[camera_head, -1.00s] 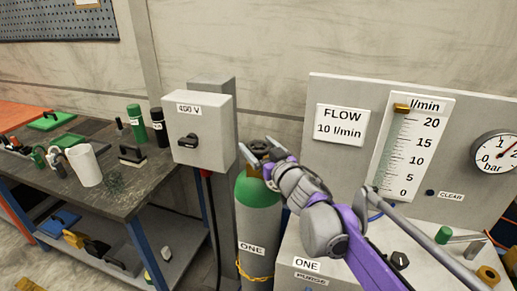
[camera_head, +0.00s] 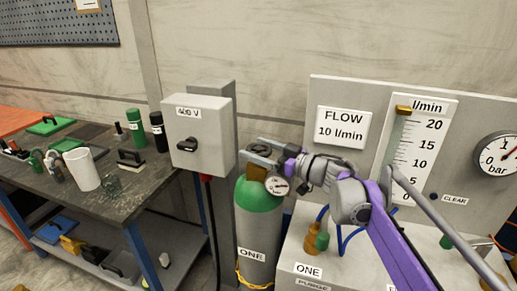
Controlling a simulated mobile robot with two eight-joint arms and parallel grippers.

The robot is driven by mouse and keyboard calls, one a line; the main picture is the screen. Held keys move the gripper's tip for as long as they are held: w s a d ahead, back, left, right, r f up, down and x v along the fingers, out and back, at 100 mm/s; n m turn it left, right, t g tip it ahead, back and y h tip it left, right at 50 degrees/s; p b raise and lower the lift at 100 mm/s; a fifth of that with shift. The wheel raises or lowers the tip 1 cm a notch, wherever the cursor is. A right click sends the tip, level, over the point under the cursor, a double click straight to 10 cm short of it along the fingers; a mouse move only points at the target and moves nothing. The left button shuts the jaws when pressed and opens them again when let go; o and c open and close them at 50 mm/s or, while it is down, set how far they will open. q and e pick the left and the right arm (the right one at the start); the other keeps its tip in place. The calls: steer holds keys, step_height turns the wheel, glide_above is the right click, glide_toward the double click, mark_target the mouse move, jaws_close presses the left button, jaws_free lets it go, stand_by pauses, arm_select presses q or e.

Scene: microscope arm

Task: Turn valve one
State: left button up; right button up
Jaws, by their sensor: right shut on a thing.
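A grey gas cylinder with a green shoulder (camera_head: 259,196) and a "ONE" label stands in the middle of the head view. Its brass valve body (camera_head: 256,172) sits on top, with a small round gauge (camera_head: 277,186) at its right side. My right gripper (camera_head: 262,153) reaches in from the right at the top of this valve and is shut on the valve's dark handwheel, which is mostly hidden between the fingers. The cylinder stands upright. My left gripper is not in view.
A grey "400 V" switch box (camera_head: 215,150) stands close to the left of the valve. At right, a panel holds a "FLOW 10 l/min" sign (camera_head: 342,127), a flow tube scale (camera_head: 424,140) and a bar gauge (camera_head: 498,155). A cluttered workbench (camera_head: 120,200) is at left.

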stand_by(0.3)
steer(key=o, duration=1.1)
steer(key=shift+d, duration=0.1)
steer(key=v, duration=1)
steer(key=shift+s+d, duration=0.25)
